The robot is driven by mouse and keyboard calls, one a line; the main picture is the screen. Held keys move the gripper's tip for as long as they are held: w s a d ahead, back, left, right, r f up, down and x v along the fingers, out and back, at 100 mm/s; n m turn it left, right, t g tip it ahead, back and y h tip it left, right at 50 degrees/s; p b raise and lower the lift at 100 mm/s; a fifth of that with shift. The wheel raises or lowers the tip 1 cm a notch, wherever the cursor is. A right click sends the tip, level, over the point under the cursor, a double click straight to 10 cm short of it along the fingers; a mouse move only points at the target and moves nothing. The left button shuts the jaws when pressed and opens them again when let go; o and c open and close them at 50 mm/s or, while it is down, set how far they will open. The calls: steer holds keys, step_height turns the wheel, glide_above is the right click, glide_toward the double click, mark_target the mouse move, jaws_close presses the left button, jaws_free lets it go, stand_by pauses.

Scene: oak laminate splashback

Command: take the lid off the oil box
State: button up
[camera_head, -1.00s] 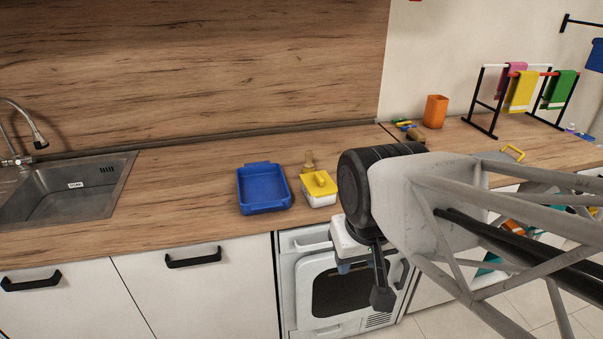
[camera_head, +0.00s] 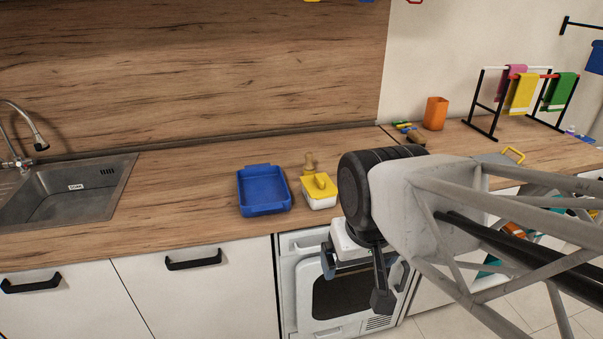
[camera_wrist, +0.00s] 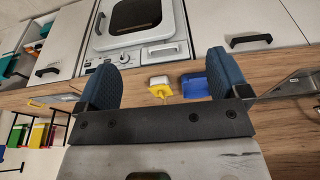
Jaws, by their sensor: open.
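The oil box (camera_head: 321,204) is a small white box on the counter, with a yellow lid (camera_head: 319,184) on top that has a raised yellow handle. In the wrist view the box (camera_wrist: 158,81) and its yellow lid (camera_wrist: 161,91) show between my two fingers, farther off. My gripper (camera_wrist: 160,88) is open and empty, with its two blue pads wide apart. In the head view my gripper (camera_head: 352,284) hangs in front of the counter edge, right of and lower than the box, not touching it. My arm hides the counter just right of the box.
A blue tray (camera_head: 264,207) stands just left of the box. An orange cup (camera_head: 435,113) and towel rack (camera_head: 497,104) stand back right. Counter left of the tray is clear.

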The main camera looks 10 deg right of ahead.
steer(key=shift+w, duration=0.1)
steer(key=n+g, duration=0.3)
steer(key=n, duration=1.6)
glide_above(320, 178)
steer(key=f, duration=0.6)
steer(key=shift+s+a+f, duration=0.2)
steer(key=shift+s+f, duration=0.1)
steer(key=shift+f, duration=0.1)
steer(key=shift+w+d+f, duration=0.1)
steer(key=shift+w+f, duration=0.1)
steer(key=shift+w, duration=0.1)
steer(key=shift+f, duration=1.3)
